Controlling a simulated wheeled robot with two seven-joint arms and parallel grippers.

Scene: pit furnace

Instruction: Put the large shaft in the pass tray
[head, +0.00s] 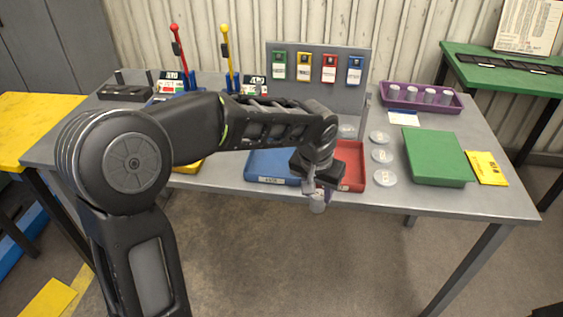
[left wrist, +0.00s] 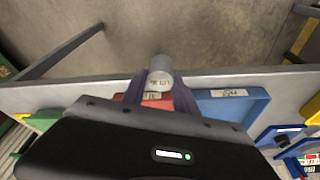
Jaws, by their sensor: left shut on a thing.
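My left gripper (head: 316,188) is shut on a short grey labelled cylinder, likely the large shaft (head: 317,204). It is held at the front edge of the table, in front of the red tray and near the blue tray's right end. In the left wrist view the shaft (left wrist: 160,71) sits between the fingertips (left wrist: 160,85), over the table edge. The blue tray (head: 262,170), with a white label on its front that I cannot read surely, is partly hidden by my gripper. It also shows in the left wrist view (left wrist: 235,107). My right gripper is not in view.
The red tray (head: 353,178) stands right of the blue one. Clear discs (head: 383,156), a green box (head: 437,158), a yellow packet (head: 487,168) and a purple tray (head: 452,105) with several grey cylinders are farther right. A panel with coloured tags (head: 318,90) stands behind.

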